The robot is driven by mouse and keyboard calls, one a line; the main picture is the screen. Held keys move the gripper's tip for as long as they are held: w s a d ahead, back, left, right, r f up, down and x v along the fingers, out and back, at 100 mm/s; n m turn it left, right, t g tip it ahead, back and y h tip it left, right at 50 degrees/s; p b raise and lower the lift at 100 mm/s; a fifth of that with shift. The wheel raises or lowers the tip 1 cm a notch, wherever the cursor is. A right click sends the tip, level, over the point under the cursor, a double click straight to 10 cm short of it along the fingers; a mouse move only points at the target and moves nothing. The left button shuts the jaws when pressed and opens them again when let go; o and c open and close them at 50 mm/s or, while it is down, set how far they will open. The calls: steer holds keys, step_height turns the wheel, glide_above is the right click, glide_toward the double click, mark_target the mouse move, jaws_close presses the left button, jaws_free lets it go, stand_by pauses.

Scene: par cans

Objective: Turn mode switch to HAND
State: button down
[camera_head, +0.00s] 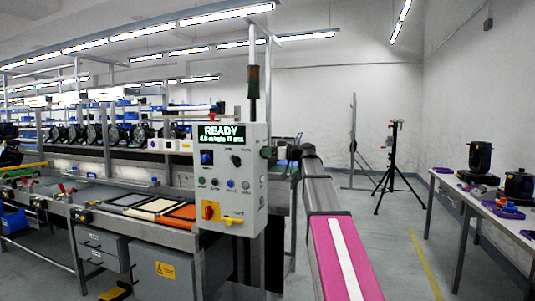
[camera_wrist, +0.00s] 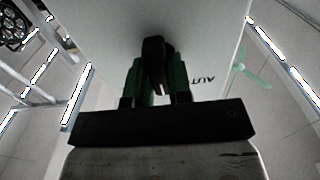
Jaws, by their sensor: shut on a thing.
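The light grey control panel (camera_head: 220,186) stands left of my arm in the head view, with a lit READY display (camera_head: 221,133). A black selector knob, the mode switch (camera_head: 236,160), shows on its upper right part. In the wrist view the black knob (camera_wrist: 156,55) stands between the green fingers of my gripper (camera_wrist: 155,82). The fingers are shut on it, one on each side. Dark lettering that looks like AUTO (camera_wrist: 202,79) shows right of the fingers, partly hidden. The HAND label cannot be read. The knob's exact pointing direction is unclear.
The panel also has a blue knob (camera_head: 207,157), several small buttons and a red-and-yellow switch (camera_head: 210,211). A signal tower (camera_head: 253,82) rises above it. A workbench (camera_head: 120,222) extends left.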

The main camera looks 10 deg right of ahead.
steer(key=m, duration=0.4)
steer(key=shift+m, duration=0.3)
steer(key=shift+d+f+m, duration=0.1)
steer(key=shift+m, duration=1.5)
steer(key=c, duration=1)
jaws_free()
steer(key=shift+w, duration=0.1)
steer(key=shift+c, duration=0.2)
steer(key=v, duration=1.1)
